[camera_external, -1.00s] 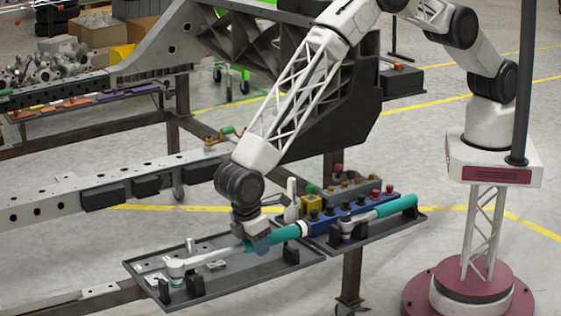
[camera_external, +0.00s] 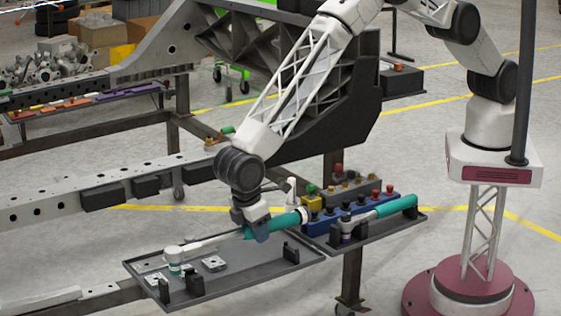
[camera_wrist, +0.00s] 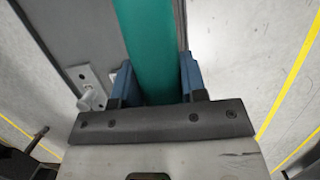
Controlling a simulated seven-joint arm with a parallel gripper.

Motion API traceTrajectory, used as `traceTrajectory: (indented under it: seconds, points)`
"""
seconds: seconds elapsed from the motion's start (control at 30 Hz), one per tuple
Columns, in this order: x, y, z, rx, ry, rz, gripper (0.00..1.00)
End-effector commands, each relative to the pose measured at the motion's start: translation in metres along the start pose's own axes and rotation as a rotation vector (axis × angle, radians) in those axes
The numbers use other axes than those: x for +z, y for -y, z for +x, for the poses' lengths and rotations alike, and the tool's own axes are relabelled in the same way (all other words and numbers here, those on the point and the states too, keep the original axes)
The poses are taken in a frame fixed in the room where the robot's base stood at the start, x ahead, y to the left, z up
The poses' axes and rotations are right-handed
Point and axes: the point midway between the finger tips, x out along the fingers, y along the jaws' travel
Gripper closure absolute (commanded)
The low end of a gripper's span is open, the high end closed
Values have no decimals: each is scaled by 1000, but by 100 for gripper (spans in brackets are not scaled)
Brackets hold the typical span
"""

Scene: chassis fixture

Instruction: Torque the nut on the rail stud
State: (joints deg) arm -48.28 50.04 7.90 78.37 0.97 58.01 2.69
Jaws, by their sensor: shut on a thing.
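A torque wrench with a teal handle (camera_external: 280,222), a silver shaft (camera_external: 208,243) and a white-and-teal head (camera_external: 173,257) points to the left over the grey tray. My gripper (camera_external: 257,234) is shut on its handle. In the wrist view the handle (camera_wrist: 152,50) runs between the two blue fingers of my gripper (camera_wrist: 155,85). A small metal plate with a pin-like stud (camera_wrist: 92,90) lies left of the fingers there. I cannot make out the nut or tell which stud is the rail stud.
The grey tray (camera_external: 240,277) has black holders (camera_external: 194,284) and a small plate (camera_external: 214,263). A second teal-handled wrench (camera_external: 397,206) lies on the right tray, near a blue block with knobs (camera_external: 325,222). A long perforated rail (camera_external: 50,208) stands behind.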

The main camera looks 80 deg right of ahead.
Motion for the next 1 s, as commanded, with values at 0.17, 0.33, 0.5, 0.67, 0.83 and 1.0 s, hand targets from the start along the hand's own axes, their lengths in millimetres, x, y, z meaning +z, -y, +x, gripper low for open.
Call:
traceTrajectory:
  seconds: [0.17,0.33,0.5,0.67,0.83,1.0]
  points:
    - [0,0,-2,0,-2,0,100]
    - [0,-1,-3,-1,-3,3,100]
    - [4,-6,-7,-4,-4,15,100]
    - [11,-16,-14,-10,-4,38,100]
    - [24,-32,-26,-20,-6,77,100]
    - [43,-54,-42,-34,-7,134,100]
